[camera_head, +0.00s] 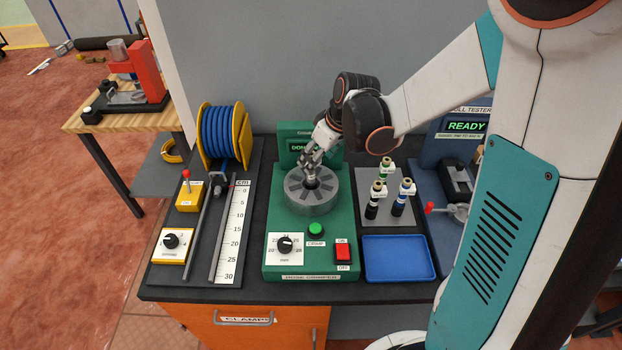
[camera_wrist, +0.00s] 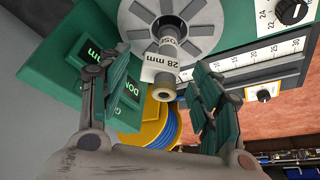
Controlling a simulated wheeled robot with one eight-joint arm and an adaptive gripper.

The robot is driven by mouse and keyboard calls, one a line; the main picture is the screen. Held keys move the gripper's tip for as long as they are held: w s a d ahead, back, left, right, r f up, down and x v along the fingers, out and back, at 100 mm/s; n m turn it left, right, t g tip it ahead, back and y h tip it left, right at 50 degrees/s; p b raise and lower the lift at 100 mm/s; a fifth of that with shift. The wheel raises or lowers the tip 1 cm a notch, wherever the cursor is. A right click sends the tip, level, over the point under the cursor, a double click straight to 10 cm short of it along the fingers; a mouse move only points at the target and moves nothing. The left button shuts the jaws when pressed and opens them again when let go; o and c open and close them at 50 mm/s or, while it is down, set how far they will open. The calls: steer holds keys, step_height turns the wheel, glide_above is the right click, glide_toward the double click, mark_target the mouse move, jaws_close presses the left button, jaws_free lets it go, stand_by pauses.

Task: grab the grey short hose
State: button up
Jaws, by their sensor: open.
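A short grey hose piece (camera_wrist: 168,50) with a white "28 mm" label and a brass-coloured end stands in the centre of the round crimper head (camera_wrist: 205,28) in the wrist view. In the head view the crimper head (camera_head: 312,203) is a grey disc on the green hose crimper, and my gripper largely hides the hose there. My gripper (camera_head: 311,163) is just above the disc, pointing down.
Three fittings with coloured bands stand on a grey plate (camera_head: 372,214) to the right, behind an empty blue tray (camera_head: 394,258). A blue hose reel (camera_head: 222,137) and measuring scale (camera_head: 234,235) stand left. The tester (camera_head: 458,165) showing "READY" is at right, partly behind my arm.

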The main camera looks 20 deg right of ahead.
mark_target(310, 181)
steer(key=x, duration=0.4)
steer(key=shift+b, duration=0.4)
steer(key=shift+c, duration=0.5)
jaws_close()
